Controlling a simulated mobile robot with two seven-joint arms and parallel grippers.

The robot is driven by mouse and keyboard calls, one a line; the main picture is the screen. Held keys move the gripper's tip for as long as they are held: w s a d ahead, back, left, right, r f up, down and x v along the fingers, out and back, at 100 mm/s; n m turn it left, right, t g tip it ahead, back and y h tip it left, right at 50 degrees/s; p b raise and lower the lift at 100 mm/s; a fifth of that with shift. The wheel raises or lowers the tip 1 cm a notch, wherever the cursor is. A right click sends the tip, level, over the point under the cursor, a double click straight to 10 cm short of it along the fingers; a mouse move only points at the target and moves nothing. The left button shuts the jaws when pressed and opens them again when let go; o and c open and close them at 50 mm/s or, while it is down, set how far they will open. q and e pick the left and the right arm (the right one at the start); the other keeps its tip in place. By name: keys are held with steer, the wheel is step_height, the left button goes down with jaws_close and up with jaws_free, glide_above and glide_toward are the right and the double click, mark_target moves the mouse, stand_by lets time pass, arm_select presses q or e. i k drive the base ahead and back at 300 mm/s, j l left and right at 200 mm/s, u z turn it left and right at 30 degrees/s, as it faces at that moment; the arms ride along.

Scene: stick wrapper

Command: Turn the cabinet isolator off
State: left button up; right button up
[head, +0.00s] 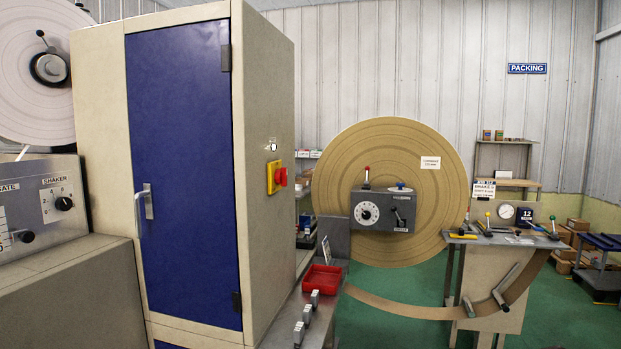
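The cabinet (268,225) is tall and beige, with a blue door (187,180) that is shut and has a metal handle (147,203) on its left edge. The cabinet isolator (277,177) is a red knob on a yellow plate, on the cabinet's right side face. I cannot tell its switch position at this size. A small round light-coloured fitting (272,146) sits just above it. Neither of my grippers is in the head view.
A bench (318,322) with a red tray (322,278) stands right of the cabinet. Beyond it are a large brown reel (430,200) with a grey control box (383,211) and a lever stand (490,290). Green floor (400,320) is open there. A grey machine (70,290) stands left.

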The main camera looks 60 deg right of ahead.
mark_target(281, 176)
steer(key=z, duration=1.8)
